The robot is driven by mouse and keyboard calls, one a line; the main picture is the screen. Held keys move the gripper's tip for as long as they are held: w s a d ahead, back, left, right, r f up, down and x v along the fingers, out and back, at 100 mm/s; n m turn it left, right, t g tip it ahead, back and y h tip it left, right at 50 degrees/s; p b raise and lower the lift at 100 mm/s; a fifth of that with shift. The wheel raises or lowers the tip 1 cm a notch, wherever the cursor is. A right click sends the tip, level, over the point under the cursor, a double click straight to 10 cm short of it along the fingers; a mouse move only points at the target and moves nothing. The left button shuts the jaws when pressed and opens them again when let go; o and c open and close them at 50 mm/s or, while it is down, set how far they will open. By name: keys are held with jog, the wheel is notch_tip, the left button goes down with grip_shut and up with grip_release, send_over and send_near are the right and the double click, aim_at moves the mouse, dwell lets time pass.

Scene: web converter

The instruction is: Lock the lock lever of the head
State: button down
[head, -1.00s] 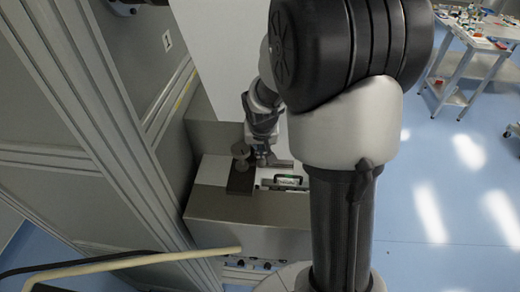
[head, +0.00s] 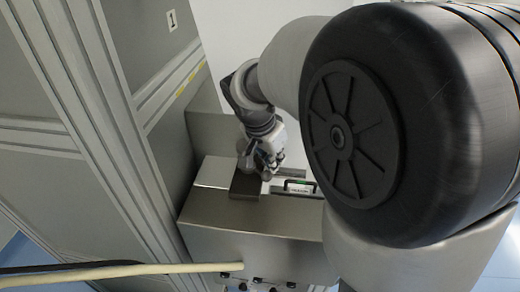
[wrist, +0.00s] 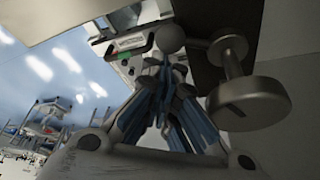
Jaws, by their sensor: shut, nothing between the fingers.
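The lock lever shows in the wrist view as a grey metal part: a round disc (wrist: 250,103) on a short post, with an arm ending in a ball (wrist: 170,38). In the head view the lever (head: 245,160) is largely hidden behind my gripper. It sits by a dark block (head: 245,185) on top of the machine head. My gripper (head: 269,160) is over the block, beside the lever. In the wrist view my gripper (wrist: 166,68) has its blue-padded fingers together and empty, with the tips close to the ball. I cannot tell whether they touch it.
A small level-like window (head: 298,187) lies right of the block. The grey metal housing (head: 250,218) is below, and a tall panelled frame (head: 90,120) stands close at left. Open blue floor (wrist: 60,60) shows in the wrist view.

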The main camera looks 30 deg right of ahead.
jog(key=shift+s+a, duration=0.2)
jog(key=shift+s, duration=0.1)
jog(key=shift+r, duration=0.15)
dwell(0.5)
